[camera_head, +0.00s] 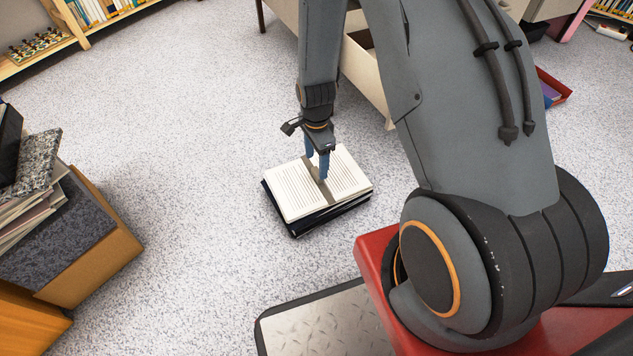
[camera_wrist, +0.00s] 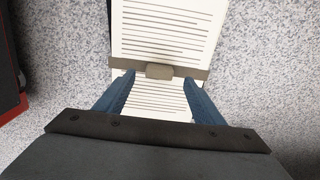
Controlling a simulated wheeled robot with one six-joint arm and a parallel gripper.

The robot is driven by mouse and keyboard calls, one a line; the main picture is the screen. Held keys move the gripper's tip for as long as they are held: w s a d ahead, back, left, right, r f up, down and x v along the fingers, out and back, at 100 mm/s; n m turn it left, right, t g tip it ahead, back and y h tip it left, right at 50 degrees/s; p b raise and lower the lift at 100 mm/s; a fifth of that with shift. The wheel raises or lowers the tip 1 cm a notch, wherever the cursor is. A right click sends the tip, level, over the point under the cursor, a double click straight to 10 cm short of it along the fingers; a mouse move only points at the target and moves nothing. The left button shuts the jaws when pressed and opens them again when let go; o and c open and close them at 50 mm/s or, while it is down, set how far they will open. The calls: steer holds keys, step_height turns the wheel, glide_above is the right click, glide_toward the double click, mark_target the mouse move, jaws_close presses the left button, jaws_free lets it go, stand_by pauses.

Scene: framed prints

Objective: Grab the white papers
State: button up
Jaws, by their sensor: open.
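The white papers (camera_head: 297,187) lie on the speckled floor as an open, printed, book-like stack with a dark layer under them. A grey-brown band with a small block crosses their middle. They also show in the wrist view (camera_wrist: 168,35), with the band (camera_wrist: 200,73) and block running across. My gripper (camera_head: 318,172) points down over the middle of the papers, its blue fingers apart. In the wrist view my gripper (camera_wrist: 157,85) has one finger on each side of the papers' near part, just short of the band. Whether the fingertips touch the papers I cannot tell.
A wooden box (camera_head: 95,265) with a pile of papers and books stands at the left. A shelf (camera_head: 75,35) with books is at the back left. A pale drawer unit (camera_head: 368,70) stands behind my arm. Speckled floor (camera_head: 190,110) around the papers is clear.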

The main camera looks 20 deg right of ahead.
mark_target(317, 172)
steer(key=shift+d+f+b, duration=0.15)
steer(key=shift+f+b, duration=1.65)
steer(key=shift+f, duration=0.8)
jaws_close()
